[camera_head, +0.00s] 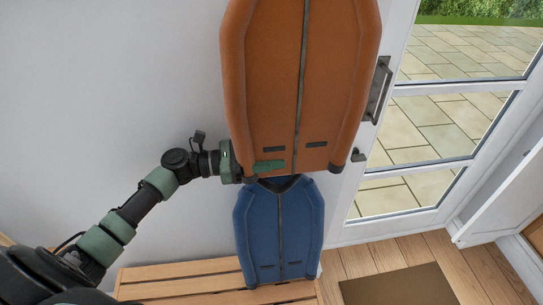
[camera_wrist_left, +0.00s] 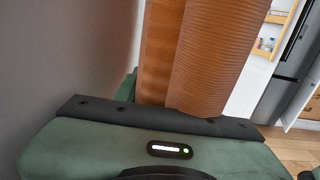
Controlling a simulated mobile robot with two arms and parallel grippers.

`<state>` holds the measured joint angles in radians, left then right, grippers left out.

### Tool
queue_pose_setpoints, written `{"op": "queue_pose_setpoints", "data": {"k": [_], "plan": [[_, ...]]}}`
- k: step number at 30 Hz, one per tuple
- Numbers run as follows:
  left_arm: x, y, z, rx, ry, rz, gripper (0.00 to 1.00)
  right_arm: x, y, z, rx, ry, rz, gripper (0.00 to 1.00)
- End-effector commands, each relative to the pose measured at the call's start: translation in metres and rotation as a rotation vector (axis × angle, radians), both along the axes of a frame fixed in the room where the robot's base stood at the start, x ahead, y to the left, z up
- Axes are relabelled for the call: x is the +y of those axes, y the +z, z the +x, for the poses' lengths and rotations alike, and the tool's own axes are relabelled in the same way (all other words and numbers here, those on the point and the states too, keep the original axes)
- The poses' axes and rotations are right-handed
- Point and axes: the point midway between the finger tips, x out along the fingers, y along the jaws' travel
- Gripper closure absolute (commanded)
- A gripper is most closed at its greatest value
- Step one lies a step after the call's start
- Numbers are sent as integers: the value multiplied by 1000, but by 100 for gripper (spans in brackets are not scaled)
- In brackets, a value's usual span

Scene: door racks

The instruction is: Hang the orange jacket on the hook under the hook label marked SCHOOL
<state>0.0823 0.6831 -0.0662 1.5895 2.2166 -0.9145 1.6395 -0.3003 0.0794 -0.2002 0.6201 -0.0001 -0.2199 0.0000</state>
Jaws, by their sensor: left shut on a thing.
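The orange jacket (camera_head: 275,85) fills the upper middle of the head view, with its top cut off by the frame edge. It hangs upright. My left gripper (camera_head: 262,166) is at its lower left, with a green finger across the front of the hem, and is shut on it. In the left wrist view the orange jacket (camera_wrist_left: 205,60) rises close up just beyond the gripper (camera_wrist_left: 160,112). No hook or hook label shows, and I cannot see what is at the jacket's top. My right gripper is not in view.
A white glazed door (camera_head: 395,190) with a dark handle (camera_head: 377,90) stands close on the right. A brown mat (camera_head: 398,287) lies on the wooden floor.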

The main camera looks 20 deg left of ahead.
Motion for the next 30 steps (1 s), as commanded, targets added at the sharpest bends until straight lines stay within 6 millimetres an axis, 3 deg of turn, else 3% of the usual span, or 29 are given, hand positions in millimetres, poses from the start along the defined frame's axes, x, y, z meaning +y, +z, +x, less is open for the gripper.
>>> {"op": "queue_pose_setpoints", "data": {"k": [5, 6, 8, 20, 30], "plan": [[0, 2, 0, -3, 0, -2, 100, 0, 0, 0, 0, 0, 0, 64], [0, 2, 0, -3, 0, -2, 49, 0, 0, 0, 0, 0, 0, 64], [0, 2, 0, -3, 0, -2, 35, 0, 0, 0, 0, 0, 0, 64], [5, -3, -3, 3, 1, 2, 35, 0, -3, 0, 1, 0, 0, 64], [50, -3, -34, 1, 1, 2, 35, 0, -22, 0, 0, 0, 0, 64]]}}
